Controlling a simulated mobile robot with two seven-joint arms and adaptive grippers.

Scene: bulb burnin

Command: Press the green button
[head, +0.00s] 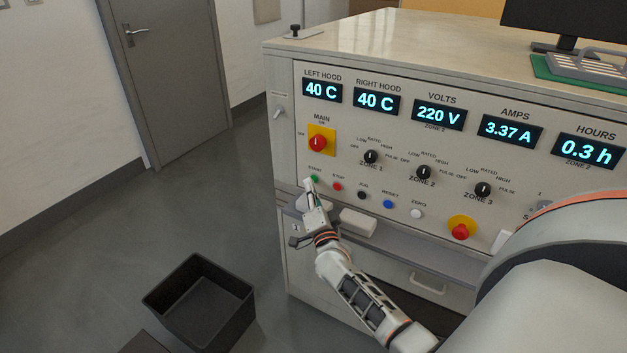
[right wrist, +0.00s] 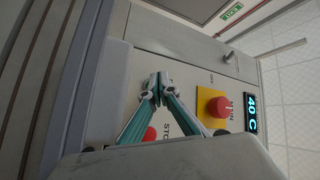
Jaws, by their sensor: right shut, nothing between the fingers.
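The green button (head: 314,179) is the leftmost in the row of small buttons on the cabinet's front panel, under the word START. It is small and partly covered by my right gripper (head: 309,185). The fingertips are at or very near it; I cannot tell whether they touch. In the right wrist view my right gripper (right wrist: 157,88) is shut and empty, its fingertips together against the panel face. The green button is hidden behind the fingers there. My left gripper is not in view.
The red stop button (head: 337,187) is close to the right, also seen beside the fingers in the wrist view (right wrist: 150,134). The red main switch (head: 318,142) sits above. A ledge (head: 415,250) juts out below. A black bin (head: 203,300) stands on the floor.

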